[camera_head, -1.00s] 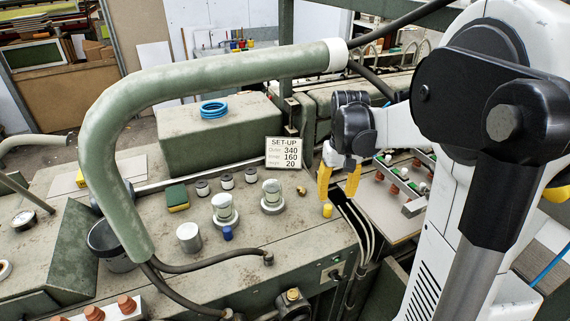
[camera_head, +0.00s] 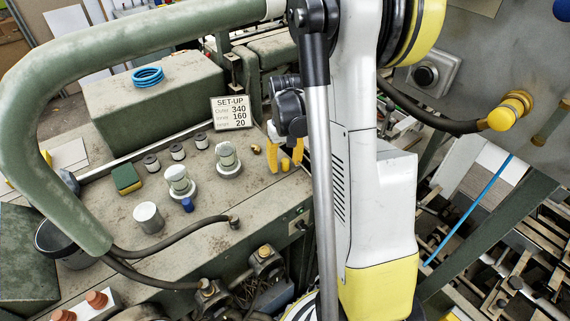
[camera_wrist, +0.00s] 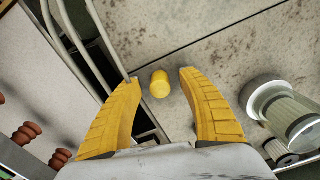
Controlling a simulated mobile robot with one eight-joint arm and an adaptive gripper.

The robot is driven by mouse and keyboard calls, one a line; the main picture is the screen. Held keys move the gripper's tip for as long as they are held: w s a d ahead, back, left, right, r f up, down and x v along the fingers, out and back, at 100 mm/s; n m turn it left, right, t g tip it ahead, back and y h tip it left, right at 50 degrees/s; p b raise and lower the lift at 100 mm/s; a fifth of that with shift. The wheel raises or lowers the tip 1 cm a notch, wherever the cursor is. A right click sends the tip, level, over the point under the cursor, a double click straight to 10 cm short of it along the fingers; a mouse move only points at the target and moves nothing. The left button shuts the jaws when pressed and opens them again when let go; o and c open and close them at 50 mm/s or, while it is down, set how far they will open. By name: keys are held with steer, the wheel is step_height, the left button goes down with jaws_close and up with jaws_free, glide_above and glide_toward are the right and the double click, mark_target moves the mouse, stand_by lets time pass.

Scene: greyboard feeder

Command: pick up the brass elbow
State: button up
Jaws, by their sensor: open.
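A small brass-coloured piece (camera_head: 256,149), which looks like the brass elbow, lies on the grey-green machine top just left of my gripper in the head view. It is too small there to make out its shape, and I cannot find it in the wrist view. My gripper (camera_head: 286,166) points down at the machine top, open and empty. Its two yellow fingers also show in the wrist view (camera_wrist: 160,77). A short yellow cylinder (camera_wrist: 160,84) stands between and just beyond the fingertips in the wrist view, apart from both. It also shows between the fingers in the head view (camera_head: 285,163).
Glass-topped fittings (camera_head: 228,160) and a blue cap (camera_head: 187,205) stand left of the gripper. The set-up sign (camera_head: 231,112) stands behind. A thick green pipe (camera_head: 40,90) arches over the left. Hoses (camera_wrist: 75,45) run beside the machine's edge.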

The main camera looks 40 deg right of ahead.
steer(key=shift+s+f, duration=0.1)
jaws_close()
stand_by(0.3)
